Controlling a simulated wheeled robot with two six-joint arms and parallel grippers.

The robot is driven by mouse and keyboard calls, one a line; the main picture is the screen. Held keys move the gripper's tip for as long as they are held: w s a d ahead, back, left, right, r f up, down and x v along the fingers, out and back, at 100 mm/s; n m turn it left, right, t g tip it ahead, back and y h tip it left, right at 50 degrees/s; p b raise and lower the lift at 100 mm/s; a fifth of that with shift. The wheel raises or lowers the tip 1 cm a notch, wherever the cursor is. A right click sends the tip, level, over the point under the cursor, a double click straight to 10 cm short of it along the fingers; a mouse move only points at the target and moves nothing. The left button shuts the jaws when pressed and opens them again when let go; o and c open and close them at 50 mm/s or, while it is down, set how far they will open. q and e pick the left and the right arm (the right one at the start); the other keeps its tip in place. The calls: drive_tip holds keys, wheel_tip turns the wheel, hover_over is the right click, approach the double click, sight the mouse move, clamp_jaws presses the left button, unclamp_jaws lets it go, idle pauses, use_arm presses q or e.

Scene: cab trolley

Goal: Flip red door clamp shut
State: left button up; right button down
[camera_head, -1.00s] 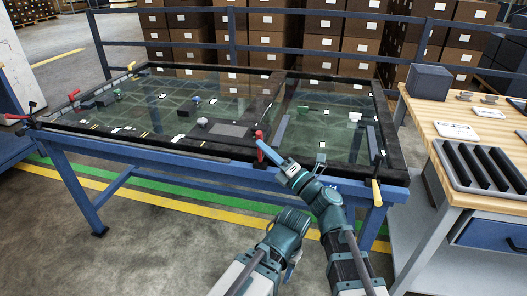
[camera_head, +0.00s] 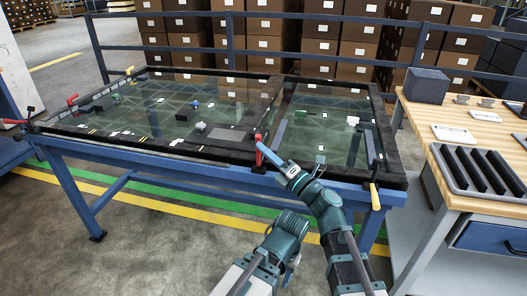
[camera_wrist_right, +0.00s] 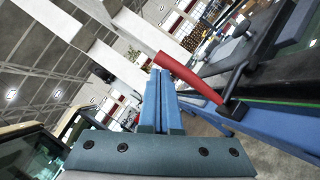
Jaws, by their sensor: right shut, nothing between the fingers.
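The red door clamp (camera_head: 266,152) is at the front edge of the glass-topped panel, near the divider. Its red handle (camera_wrist_right: 188,76) slants across the right wrist view, on a dark bent arm fixed to the blue frame. My right gripper (camera_head: 271,157) is at the clamp. Its blue fingers (camera_wrist_right: 162,98) are together and empty, close beside the red handle; I cannot tell if they touch it. My left arm (camera_head: 285,236) is low in front of the table, with its fingers hidden or too small to tell.
A yellow-handled clamp (camera_head: 375,196) is at the front right corner. Other red clamps (camera_head: 72,99) are at the far left. A wooden workbench (camera_head: 410,112) with a grey block (camera_head: 427,85) and slotted tray (camera_head: 470,186) stands right. Floor ahead is clear.

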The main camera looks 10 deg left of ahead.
drive_tip(key=b+v, duration=0.3)
drive_tip(key=v, duration=0.9)
drive_tip(key=shift+a, duration=0.1)
drive_tip(key=s+d+f+n+g+h, duration=0.15)
drive_tip(key=f+n+g+h, duration=0.25)
drive_tip(key=f+n, duration=0.6)
drive_tip(key=s+d+f+n+g+h, duration=0.1)
drive_tip(key=s+f+n+g+h, duration=0.2)
drive_tip(key=f+n, duration=0.75)
drive_tip(key=s+d+f+n+g+h, duration=0.2)
drive_tip(key=d+f+n+h, duration=0.3)
drive_tip(key=d+n, duration=0.4)
drive_tip(key=s+d+f+n+g+h, duration=0.25)
drive_tip(key=d+n+h, duration=0.35)
drive_tip(key=d+n, duration=0.3)
drive_tip(key=s+a+n+h, duration=0.25)
drive_tip(key=s+a, duration=0.25)
drive_tip(key=a, duration=0.5)
wheel_tip(320, 180, up, 30)
drive_tip(key=y+p, duration=0.1)
drive_tip(key=p, duration=2.8)
drive_tip(key=shift+p, duration=0.4)
